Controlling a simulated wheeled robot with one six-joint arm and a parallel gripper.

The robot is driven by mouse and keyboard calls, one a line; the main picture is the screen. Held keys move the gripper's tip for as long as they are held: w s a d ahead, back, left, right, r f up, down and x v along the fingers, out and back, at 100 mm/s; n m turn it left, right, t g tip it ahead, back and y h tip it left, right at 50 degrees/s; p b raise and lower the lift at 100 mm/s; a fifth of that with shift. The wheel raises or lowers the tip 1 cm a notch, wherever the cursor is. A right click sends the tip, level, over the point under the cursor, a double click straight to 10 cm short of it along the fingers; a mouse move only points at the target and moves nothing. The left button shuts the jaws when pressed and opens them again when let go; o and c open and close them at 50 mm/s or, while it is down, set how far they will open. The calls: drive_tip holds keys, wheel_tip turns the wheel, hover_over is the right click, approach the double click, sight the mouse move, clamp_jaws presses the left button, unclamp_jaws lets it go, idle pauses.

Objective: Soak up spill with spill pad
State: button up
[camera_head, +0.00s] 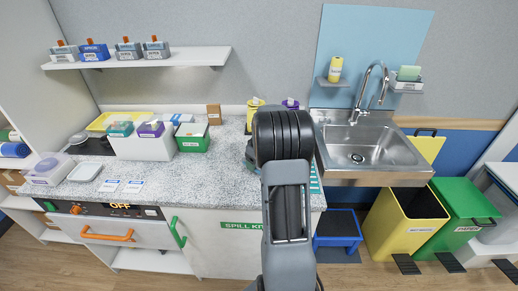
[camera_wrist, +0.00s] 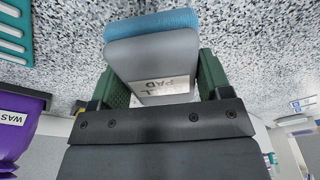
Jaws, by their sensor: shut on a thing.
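The spill pad (camera_wrist: 150,62) is a grey block with a blue layer on its far face and a label reading "PAD". It shows in the wrist view, where my gripper (camera_wrist: 158,85) is shut on it with green fingers on both sides. The blue layer faces the speckled counter (camera_wrist: 245,45), and I cannot tell whether it touches. In the head view my arm hides the gripper and most of the pad. I see no spill in either view; the counter behind my arm is hidden.
A yellow container (camera_head: 254,113) and a purple container (camera_head: 290,104) stand at the counter's back. A teal slatted item (camera_wrist: 14,40) lies on the counter. The sink (camera_head: 365,150) is to the right. Bins and boxes (camera_head: 192,137) fill the counter's left; its front middle is clear.

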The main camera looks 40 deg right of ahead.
drive_tip(key=shift+d+r+p, duration=0.2)
drive_tip(key=shift+r+p, duration=0.25)
drive_tip(key=shift+r, duration=0.55)
drive_tip(key=shift+a+r+p, duration=0.1)
drive_tip(key=shift+r+p, duration=0.85)
drive_tip(key=shift+r, duration=0.65)
drive_tip(key=shift+f, duration=0.1)
